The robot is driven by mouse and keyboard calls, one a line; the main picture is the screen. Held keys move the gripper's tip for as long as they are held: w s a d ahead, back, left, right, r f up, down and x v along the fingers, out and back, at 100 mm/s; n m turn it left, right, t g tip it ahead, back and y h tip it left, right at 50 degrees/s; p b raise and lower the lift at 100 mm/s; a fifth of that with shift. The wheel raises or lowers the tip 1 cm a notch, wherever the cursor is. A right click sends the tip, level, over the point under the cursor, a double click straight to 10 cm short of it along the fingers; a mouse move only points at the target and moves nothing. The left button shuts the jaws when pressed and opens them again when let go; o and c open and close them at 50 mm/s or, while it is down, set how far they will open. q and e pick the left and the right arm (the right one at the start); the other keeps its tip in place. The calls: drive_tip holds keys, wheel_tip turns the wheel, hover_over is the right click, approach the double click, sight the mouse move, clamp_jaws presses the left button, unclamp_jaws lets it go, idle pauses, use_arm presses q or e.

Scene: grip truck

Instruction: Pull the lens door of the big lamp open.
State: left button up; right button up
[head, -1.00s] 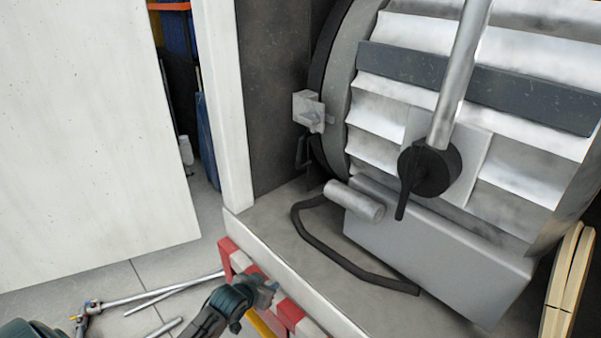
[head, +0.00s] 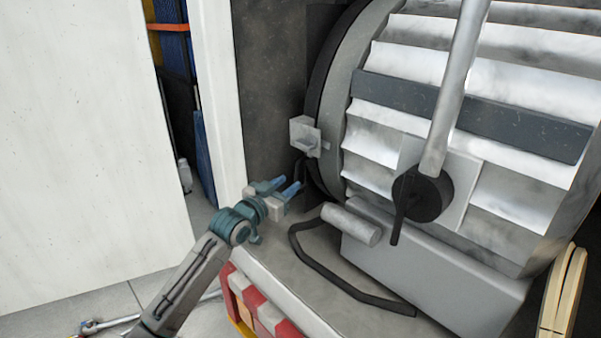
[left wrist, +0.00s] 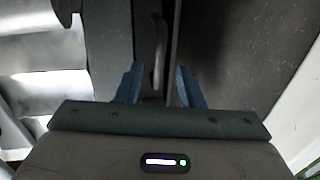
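The big lamp (head: 400,150) is a ribbed silver drum on the right of the head view. Its lens door (head: 327,60) shows edge-on as a dark ring at the drum's left end and looks closed. A dark handle (head: 299,170) hangs at the door's edge below a light grey latch block (head: 305,137). My left gripper (head: 291,184) is open just below and by the handle, partly hiding it. In the left wrist view the handle (left wrist: 159,45) lies ahead of and between the spread fingers (left wrist: 160,82), with gaps on both sides. My right gripper is not in view.
A silver pole with a dark clamp knob (head: 430,195) stands at the lamp's side. A grey box, a cylinder (head: 350,224) and a black bent bar (head: 325,268) lie below. A white panel (head: 90,140) fills the left. A dark wall lies behind my gripper.

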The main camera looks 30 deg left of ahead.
sight(295, 179)
use_arm(q)
drive_tip(key=w, duration=0.2)
drive_tip(key=w+p, duration=0.1)
drive_tip(key=w, duration=0.1)
drive_tip(key=w+d, duration=0.1)
drive_tip(key=w, duration=0.1)
drive_tip(key=shift+w, duration=0.35)
clamp_jaws()
